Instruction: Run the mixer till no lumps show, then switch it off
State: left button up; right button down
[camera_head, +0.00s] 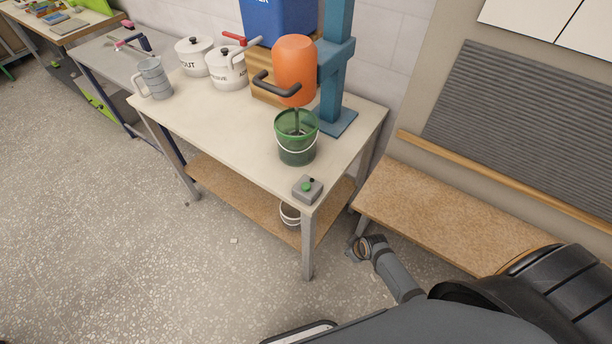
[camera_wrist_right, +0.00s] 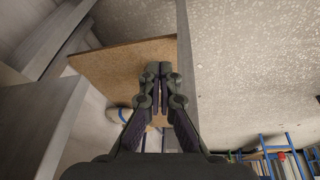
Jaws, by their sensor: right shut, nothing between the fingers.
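The mixer (camera_head: 294,62) has an orange body with a dark handle and hangs on a teal stand (camera_head: 335,85). Its shaft reaches down into a green bucket (camera_head: 297,152) on the cream table. The bucket's contents are too small to judge for lumps, and I cannot tell whether the mixer turns. A grey switch box (camera_head: 314,192) with a green button and a small dark one sits at the table's near corner. My right gripper (camera_wrist_right: 158,68) is shut and empty in the right wrist view, away from the switch box. My left gripper is not in view.
A wooden bench (camera_head: 440,215) is at the right. The floor in front is mostly clear.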

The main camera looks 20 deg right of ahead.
jog(key=w+a+r+n+t+y+p, duration=0.15)
jog(key=w+r, duration=0.25)
jog(key=r, duration=0.5)
jog(key=w+a+r+n+g+p, duration=0.1)
jog(key=w+a+r+n+p, duration=0.15)
jog(key=r, duration=0.65)
pick_arm(q)
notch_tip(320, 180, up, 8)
jog(key=p, duration=0.3)
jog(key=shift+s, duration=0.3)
pick_arm(e)
notch_tip(320, 180, up, 22)
jog(key=n+t+y, duration=0.2)
jog(key=n+y, duration=0.3)
jog(key=n, duration=0.5)
send_over(309, 187)
jog(key=shift+r, duration=0.15)
pick_arm(q)
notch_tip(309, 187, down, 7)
jog(key=b, duration=0.7)
pick_arm(e)
notch_tip(309, 187, down, 9)
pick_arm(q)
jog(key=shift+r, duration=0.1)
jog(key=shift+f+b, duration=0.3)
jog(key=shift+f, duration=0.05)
pick_arm(e)
jog(key=shift+f, duration=0.35)
